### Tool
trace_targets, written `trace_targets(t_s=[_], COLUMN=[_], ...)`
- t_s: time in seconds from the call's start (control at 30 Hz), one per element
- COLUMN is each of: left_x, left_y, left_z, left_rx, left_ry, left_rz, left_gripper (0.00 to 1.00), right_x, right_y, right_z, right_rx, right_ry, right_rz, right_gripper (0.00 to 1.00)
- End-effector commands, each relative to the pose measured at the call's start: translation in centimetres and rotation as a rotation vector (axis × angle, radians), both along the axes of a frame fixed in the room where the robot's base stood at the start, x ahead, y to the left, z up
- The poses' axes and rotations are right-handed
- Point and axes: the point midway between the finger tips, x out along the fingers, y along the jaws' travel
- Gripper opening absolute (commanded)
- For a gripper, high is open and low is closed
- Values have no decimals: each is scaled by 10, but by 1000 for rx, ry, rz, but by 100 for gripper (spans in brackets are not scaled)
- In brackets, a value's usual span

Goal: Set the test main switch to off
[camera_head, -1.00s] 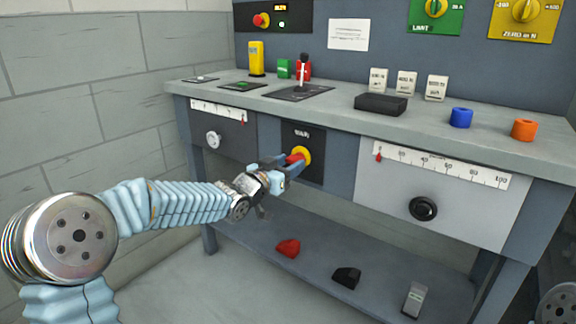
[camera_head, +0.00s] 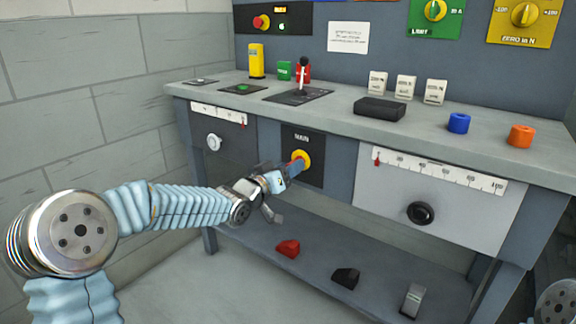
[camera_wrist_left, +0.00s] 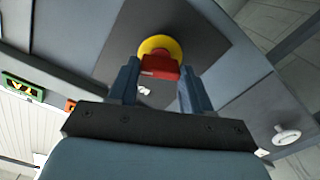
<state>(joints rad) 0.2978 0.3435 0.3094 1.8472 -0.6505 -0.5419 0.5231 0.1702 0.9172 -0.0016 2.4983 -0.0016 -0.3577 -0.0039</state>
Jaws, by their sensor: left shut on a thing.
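The main switch is a red handle on a yellow round base (camera_head: 304,155), set in a black plate (camera_head: 314,142) on the bench front. In the left wrist view the red handle (camera_wrist_left: 160,67) stands out from the yellow ring (camera_wrist_left: 160,45), between the two blue fingers. My left gripper (camera_head: 294,168) reaches it from the left and is shut on the handle; it also shows in the left wrist view (camera_wrist_left: 158,88). The fingers partly hide the handle in the head view, and its exact turn angle is hard to read. My right gripper is out of view.
Drawers with white scales flank the switch, the left with a pale knob (camera_head: 214,142), the right with a black knob (camera_head: 420,213). The lower shelf holds a red block (camera_head: 288,248) and a black block (camera_head: 345,277).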

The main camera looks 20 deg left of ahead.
Motion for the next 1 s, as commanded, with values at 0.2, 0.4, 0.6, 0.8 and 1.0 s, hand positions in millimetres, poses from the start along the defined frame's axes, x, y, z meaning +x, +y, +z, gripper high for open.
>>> trace_targets(t_s=[0.2,0.4,0.6,0.8,1.0], left_x=[0,0,0,0,0], left_y=[1,1,1,1,1], left_z=[1,1,1,1,0], left_rx=[-194,-373,-551,-726,-875], left_ry=[73,138,202,265,320], left_rz=[2,2,2,4,2], left_gripper=[18,18,18,18,18], right_x=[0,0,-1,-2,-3], right_y=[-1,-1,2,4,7], right_z=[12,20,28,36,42], right_rx=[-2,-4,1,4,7], right_ry=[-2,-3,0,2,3], right_rz=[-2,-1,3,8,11], right_gripper=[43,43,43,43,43])
